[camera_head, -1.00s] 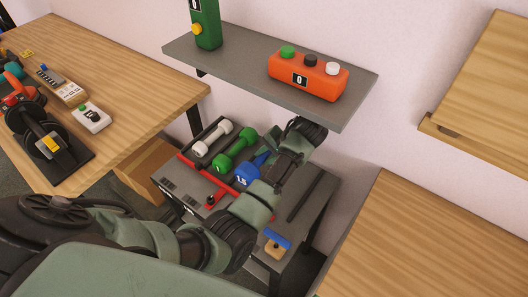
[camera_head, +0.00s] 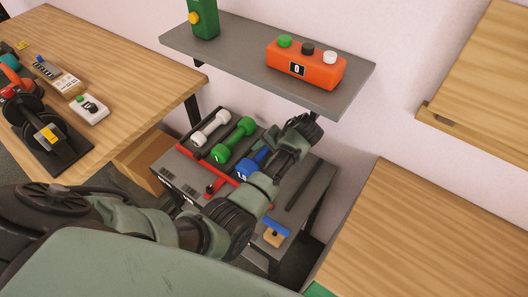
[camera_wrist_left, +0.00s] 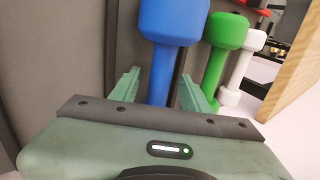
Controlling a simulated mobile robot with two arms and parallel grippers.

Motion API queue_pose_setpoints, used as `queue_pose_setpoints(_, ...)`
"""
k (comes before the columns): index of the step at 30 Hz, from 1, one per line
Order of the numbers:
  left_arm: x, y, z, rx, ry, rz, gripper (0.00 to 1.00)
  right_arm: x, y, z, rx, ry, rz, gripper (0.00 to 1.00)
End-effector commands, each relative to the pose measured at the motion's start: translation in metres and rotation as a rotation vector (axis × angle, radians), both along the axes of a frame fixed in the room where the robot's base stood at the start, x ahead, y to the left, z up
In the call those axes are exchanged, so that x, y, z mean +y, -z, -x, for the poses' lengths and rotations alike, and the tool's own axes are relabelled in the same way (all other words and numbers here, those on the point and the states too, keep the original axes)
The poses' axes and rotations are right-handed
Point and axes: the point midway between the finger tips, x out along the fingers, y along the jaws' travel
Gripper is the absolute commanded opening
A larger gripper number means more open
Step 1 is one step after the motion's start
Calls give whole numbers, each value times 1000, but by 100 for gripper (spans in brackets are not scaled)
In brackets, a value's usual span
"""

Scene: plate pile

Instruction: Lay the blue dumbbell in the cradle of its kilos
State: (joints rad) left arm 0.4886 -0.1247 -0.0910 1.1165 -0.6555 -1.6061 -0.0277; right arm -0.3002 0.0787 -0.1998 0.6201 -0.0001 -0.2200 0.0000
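The blue dumbbell (camera_head: 247,167) lies on the dark grey rack, to the right of the green dumbbell (camera_head: 234,140). My left forearm and wrist partly cover it in the head view, and its fingers are hidden there. In the left wrist view the blue dumbbell (camera_wrist_left: 173,22) runs up the middle, with its head beyond the fingertips. My left gripper (camera_wrist_left: 160,84) has its fingers spread on either side of the blue handle, with a visible gap at the left finger. I cannot tell whether it touches. My right gripper is not in view.
A white dumbbell (camera_head: 210,128) lies left of the green one. A red rail (camera_head: 205,166) edges the rack. A grey shelf (camera_head: 225,60) with an orange button box (camera_head: 305,63) hangs above. Wooden tables stand left (camera_head: 120,75) and right (camera_head: 410,235). A wood block with a blue bar (camera_head: 276,232) is in front.

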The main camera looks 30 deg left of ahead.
Motion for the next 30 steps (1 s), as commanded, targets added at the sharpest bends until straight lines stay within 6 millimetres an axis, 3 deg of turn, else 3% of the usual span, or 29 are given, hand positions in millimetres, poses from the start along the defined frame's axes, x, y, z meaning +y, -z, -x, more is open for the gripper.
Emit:
queue_pose_setpoints(9, -3, -5, 0, -2, 2, 0, 46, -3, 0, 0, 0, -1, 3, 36)
queue_pose_setpoints(21, -36, -55, 4, -3, 1, 1, 46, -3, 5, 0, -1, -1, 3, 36)
queue_pose_setpoints(30, -41, -65, 5, -1, 1, -1, 46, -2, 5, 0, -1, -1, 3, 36)
